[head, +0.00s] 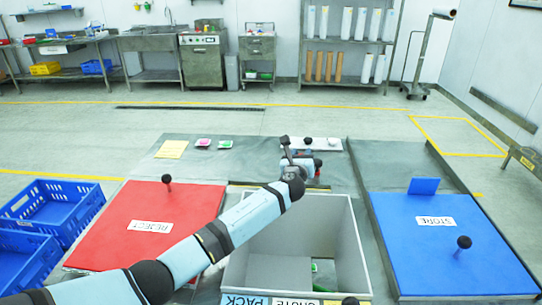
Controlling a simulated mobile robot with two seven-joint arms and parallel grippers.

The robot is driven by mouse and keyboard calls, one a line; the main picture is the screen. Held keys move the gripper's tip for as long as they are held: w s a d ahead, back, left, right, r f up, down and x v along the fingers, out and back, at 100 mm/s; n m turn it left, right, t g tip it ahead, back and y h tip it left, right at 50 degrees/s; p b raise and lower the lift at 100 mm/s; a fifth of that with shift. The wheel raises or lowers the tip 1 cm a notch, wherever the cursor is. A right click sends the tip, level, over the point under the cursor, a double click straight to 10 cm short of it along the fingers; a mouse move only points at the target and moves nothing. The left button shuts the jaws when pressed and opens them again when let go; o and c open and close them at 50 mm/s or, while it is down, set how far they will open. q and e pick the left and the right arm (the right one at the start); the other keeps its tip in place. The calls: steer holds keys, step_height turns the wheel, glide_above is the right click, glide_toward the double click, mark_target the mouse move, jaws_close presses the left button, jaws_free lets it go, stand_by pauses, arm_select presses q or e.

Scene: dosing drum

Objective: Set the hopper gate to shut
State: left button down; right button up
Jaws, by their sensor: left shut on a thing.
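My left arm reaches from the lower left to the far side of an open grey bin (348,235) in the middle. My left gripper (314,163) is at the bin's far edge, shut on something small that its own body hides. I cannot make out which part it holds. A white strip (325,144) with a black knob (308,141) lies just beyond the gripper. I cannot pick out the hopper gate or tell its position. The bin's front carries labels reading CHUTE and PACK. My right gripper is not in view.
A red panel (130,250) marked REJECT, with a black knob, lies left. A blue panel (450,265) marked STORE, with a knob, lies right. Blue crates (85,216) stand far left. A yellow square (172,149) and small pink and green items lie behind.

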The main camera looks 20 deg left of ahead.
arm_select(q)
steer(key=w+d+b, duration=0.2)
steer(key=d, duration=0.7)
steer(key=shift+w+r, duration=0.15)
steer(key=c, duration=1)
jaws_free()
steer(key=shift+o, duration=1.1)
steer(key=shift+w+d, duration=0.1)
steer(key=shift+d, duration=0.15)
steer(key=shift+a, duration=0.15)
steer(key=s+p, duration=0.2)
steer(key=s, duration=1.2)
steer(key=shift+d, duration=0.45)
steer(key=shift+w, duration=0.1)
